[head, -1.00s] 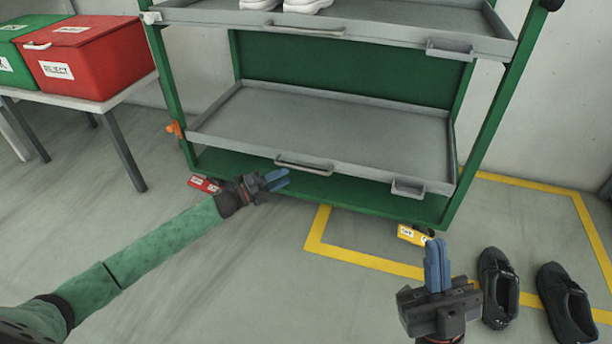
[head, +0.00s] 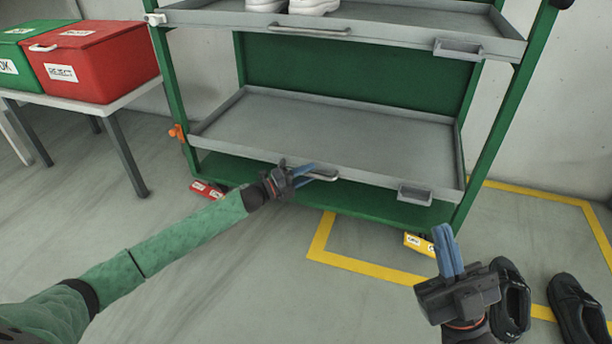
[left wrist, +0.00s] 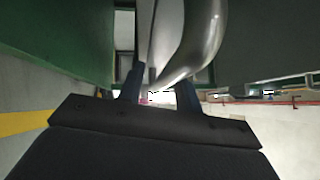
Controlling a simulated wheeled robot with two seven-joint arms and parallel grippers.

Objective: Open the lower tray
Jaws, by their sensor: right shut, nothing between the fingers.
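The lower tray (head: 325,130) is a grey, empty, shallow tray in the green rack, with a handle (head: 328,177) at the middle of its front edge. My left gripper (head: 314,172) is at this handle, its blue fingers overlapping it in the head view. In the left wrist view the curved metal handle (left wrist: 202,45) runs down towards the gap between the two spread fingers (left wrist: 160,92). The left gripper looks open around the handle; contact is hard to tell. My right gripper (head: 447,250) is shut and empty, over the floor in front of the rack.
The upper tray (head: 380,42) holds white shoes (head: 313,6). Red and green bins stand on a table (head: 120,92) at the left. Dark shoes (head: 575,305) lie on the floor at the right, close to my right gripper.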

